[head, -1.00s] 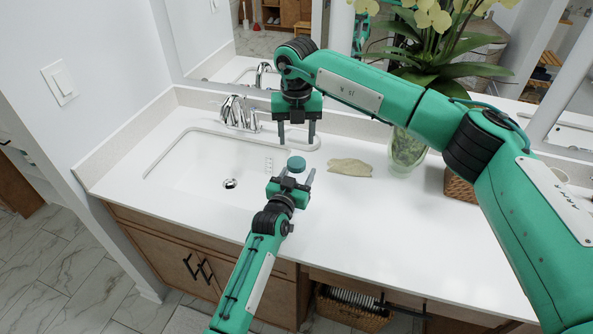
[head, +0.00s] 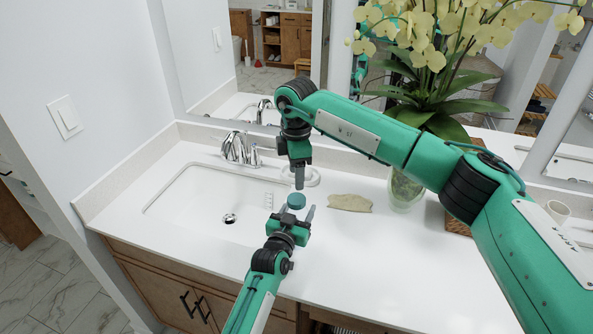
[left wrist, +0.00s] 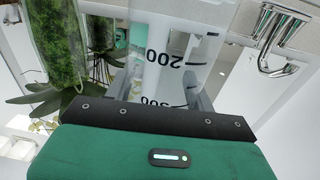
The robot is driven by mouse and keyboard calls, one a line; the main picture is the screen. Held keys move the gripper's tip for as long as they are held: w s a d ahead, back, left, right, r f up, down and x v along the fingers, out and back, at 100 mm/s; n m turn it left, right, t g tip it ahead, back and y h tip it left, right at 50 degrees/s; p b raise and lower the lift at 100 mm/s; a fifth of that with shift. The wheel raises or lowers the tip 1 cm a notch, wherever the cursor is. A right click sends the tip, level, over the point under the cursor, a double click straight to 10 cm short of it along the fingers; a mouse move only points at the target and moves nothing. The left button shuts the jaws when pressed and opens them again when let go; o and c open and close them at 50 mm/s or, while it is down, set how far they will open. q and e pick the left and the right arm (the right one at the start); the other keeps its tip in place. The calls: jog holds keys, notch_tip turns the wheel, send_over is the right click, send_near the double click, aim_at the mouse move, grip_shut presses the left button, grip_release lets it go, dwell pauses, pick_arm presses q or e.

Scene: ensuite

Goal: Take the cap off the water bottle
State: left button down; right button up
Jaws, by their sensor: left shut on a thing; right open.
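The clear water bottle (left wrist: 172,62) with black volume marks fills the middle of the left wrist view, between my left fingers. In the head view its body is hard to see, and its round teal cap (head: 296,201) shows on top. My left gripper (head: 291,214) is shut on the bottle near the front right of the sink. The cap is on the bottle and faces up. My right gripper (head: 299,184) is open and points down just above the cap, slightly behind it in the picture. Its fingers line up edge-on, so the gap between them is hidden.
The sink basin (head: 195,201) lies left of the bottle, with a chrome faucet (head: 238,150) behind. A flat beige item (head: 350,203) lies to the right. A glass vase (head: 405,190) with orchids and a basket (head: 457,223) stand farther right. The front right counter is clear.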

aim_at(297, 198)
jog(key=shift+m, duration=0.6)
jog(key=shift+f, duration=0.2)
notch_tip(297, 198, down, 8)
jog(key=shift+r, duration=0.2)
jog(key=c, duration=0.8)
